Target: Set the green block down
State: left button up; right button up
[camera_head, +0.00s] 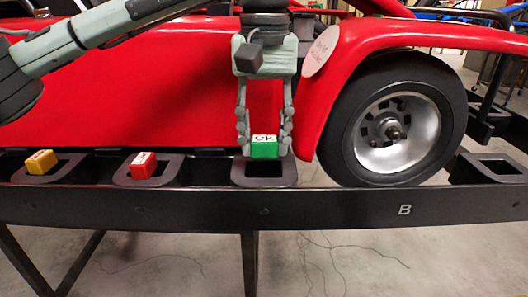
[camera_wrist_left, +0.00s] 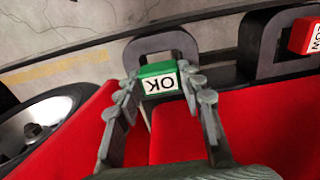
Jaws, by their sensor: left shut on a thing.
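The green block (camera_head: 264,150) has a white "OK" label on top. My left gripper (camera_head: 265,140) points down and is shut on it, with a finger on each side. The block is at the third black holder (camera_head: 263,180) from the left in the head view; I cannot tell whether it touches the holder. In the left wrist view the green block (camera_wrist_left: 158,75) sits between the fingertips of the left gripper (camera_wrist_left: 162,85), with the holder (camera_wrist_left: 165,42) just beyond it. My right gripper is in neither view.
A yellow block (camera_head: 40,162) and a red block (camera_head: 142,165) stand in holders to the left. A black rail (camera_head: 340,205) runs along the front. A red kart body (camera_head: 180,85) and its wheel (camera_head: 395,125) stand close behind. Another holder (camera_head: 488,168) at the right is empty.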

aim_at(264, 139)
pick_arm(q)
notch_tip(264, 139, down, 3)
jog(key=shift+f, duration=0.2)
jog(key=o, duration=0.6)
jog(key=shift+o, duration=0.2)
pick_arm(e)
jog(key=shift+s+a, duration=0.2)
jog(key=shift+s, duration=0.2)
